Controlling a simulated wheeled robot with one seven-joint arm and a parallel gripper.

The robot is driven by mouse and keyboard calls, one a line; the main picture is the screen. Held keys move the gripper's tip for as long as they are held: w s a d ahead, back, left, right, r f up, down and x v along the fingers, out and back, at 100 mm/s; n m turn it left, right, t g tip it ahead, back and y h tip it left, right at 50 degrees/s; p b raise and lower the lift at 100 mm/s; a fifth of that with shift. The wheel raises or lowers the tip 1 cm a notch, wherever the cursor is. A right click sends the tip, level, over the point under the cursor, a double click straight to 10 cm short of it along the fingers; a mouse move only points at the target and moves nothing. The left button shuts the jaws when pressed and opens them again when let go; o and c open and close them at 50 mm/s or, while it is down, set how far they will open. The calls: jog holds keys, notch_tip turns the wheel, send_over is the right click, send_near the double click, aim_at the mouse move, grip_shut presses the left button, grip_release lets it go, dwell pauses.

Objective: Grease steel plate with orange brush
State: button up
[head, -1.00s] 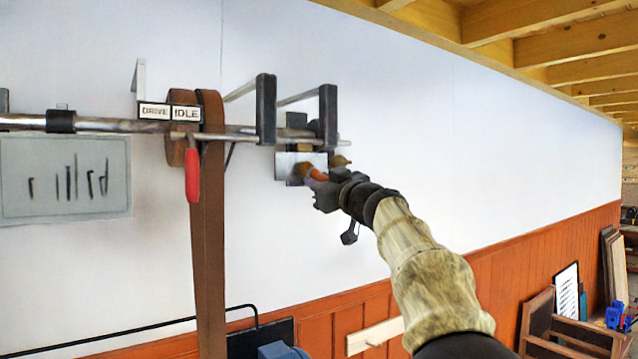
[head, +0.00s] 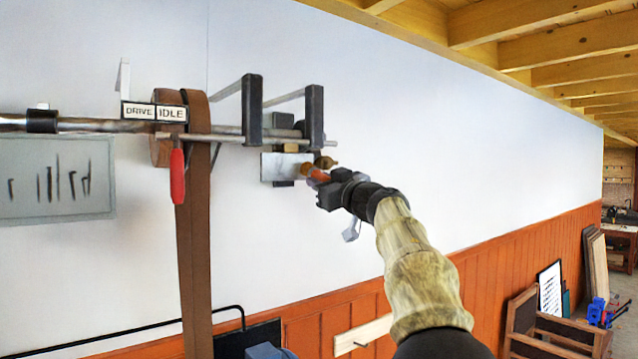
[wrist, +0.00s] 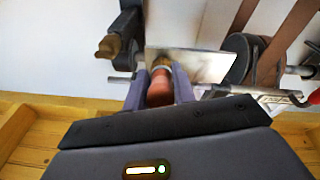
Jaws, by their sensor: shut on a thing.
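My gripper (head: 331,184) is shut on the orange brush (head: 317,174), in front of the steel plate. The brush's orange handle (wrist: 160,88) shows between my two fingers in the wrist view. Its bristle end points at the steel plate (head: 273,167), a bright flat sheet under the overhead shaft. The plate also shows in the wrist view (wrist: 205,66), with a darker patch near the brush. The bristle tip overlaps the plate in that view, but I cannot tell whether it touches.
Dark hanger brackets (head: 252,110) carry the shaft (head: 95,124). A brown belt (head: 196,230) and a red-handled lever (head: 178,176) hang to the left. The wall to the right is clear.

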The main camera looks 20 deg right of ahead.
jog(key=d, duration=0.1)
jog(key=w+d, duration=0.1)
jog(key=shift+d, duration=0.4)
dwell(0.4)
jog(key=shift+s+a, duration=0.3)
jog(key=shift+a, duration=0.6)
jog(key=shift+s+a, duration=0.25)
jog(key=shift+a, duration=0.6)
jog(key=shift+s+a, duration=0.3)
jog(key=shift+a, duration=0.55)
jog(key=shift+s+a, duration=0.25)
jog(key=shift+a, duration=0.55)
jog(key=shift+s+a, duration=0.3)
jog(key=shift+a, duration=0.55)
jog(key=shift+s+a, duration=0.25)
jog(key=shift+a, duration=0.6)
